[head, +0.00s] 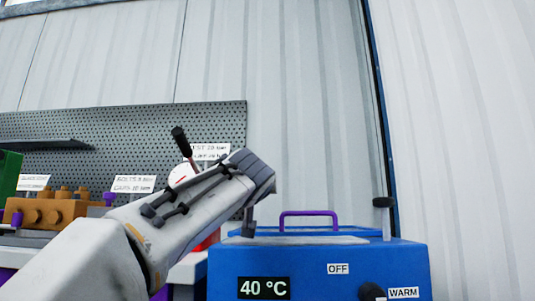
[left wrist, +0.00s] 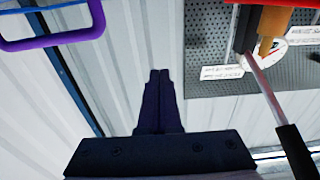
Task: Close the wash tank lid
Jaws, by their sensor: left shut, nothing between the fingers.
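The blue wash tank (head: 300,270) stands at the lower right of the head view, with a 40 °C display on its front. A blue lid panel (head: 345,229) with a purple handle (head: 309,213) shows low at its top; I cannot tell whether the lid is fully down. The handle also shows at the upper left of the left wrist view (left wrist: 62,43). My left gripper (head: 248,228) points down beside the tank's top left, apart from the handle. Its fingers (left wrist: 158,75) are together and empty. My right gripper is not in view.
A dark knob (head: 372,292) sits on the tank front by the OFF and WARM labels. A black-topped post (head: 384,215) stands at the tank's right. An orange block (head: 45,212) and a pegboard (head: 90,135) are at left. A dark-handled tool (left wrist: 290,140) is at right in the wrist view.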

